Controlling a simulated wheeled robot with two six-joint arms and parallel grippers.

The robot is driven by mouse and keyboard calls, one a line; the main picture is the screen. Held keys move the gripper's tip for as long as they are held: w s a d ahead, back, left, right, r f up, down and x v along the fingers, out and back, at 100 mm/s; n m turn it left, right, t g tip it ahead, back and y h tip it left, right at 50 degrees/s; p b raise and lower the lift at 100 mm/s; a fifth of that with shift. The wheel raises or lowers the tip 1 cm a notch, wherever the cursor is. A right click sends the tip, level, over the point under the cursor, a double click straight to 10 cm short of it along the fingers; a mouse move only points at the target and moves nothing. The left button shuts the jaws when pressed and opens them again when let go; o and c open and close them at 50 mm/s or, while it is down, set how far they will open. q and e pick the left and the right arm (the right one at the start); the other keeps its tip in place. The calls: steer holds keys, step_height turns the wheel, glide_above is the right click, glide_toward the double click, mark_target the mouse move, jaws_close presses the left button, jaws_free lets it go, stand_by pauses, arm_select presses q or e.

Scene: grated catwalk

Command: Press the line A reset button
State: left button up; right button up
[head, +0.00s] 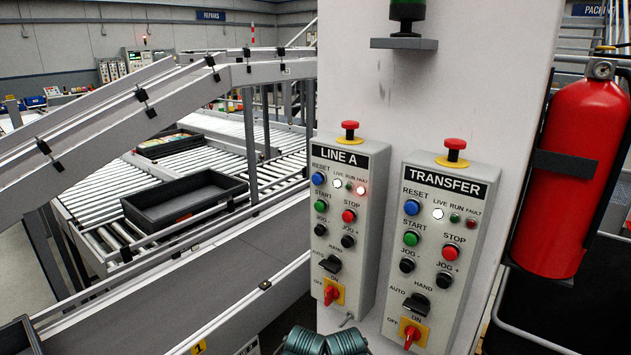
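The LINE A control box (341,225) is mounted on a pale column, left of a similar TRANSFER box (436,250). On the LINE A box, the blue reset button (318,179) sits at the upper left under the label RESET. To its right, the LIVE lamp (337,183) glows white and the FAULT lamp (361,190) glows red. The TRANSFER box has its own blue reset button (411,207). Two teal ribbed parts show at the bottom edge below the boxes; I cannot tell what they are.
Red mushroom buttons stand on top of the LINE A box (349,130) and the TRANSFER box (455,149). A red fire extinguisher (572,180) hangs at the right. A roller conveyor with a black tray (184,219) and grey side rails (215,275) fills the left.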

arm_select(q)
jaws_close()
stand_by(1.1)
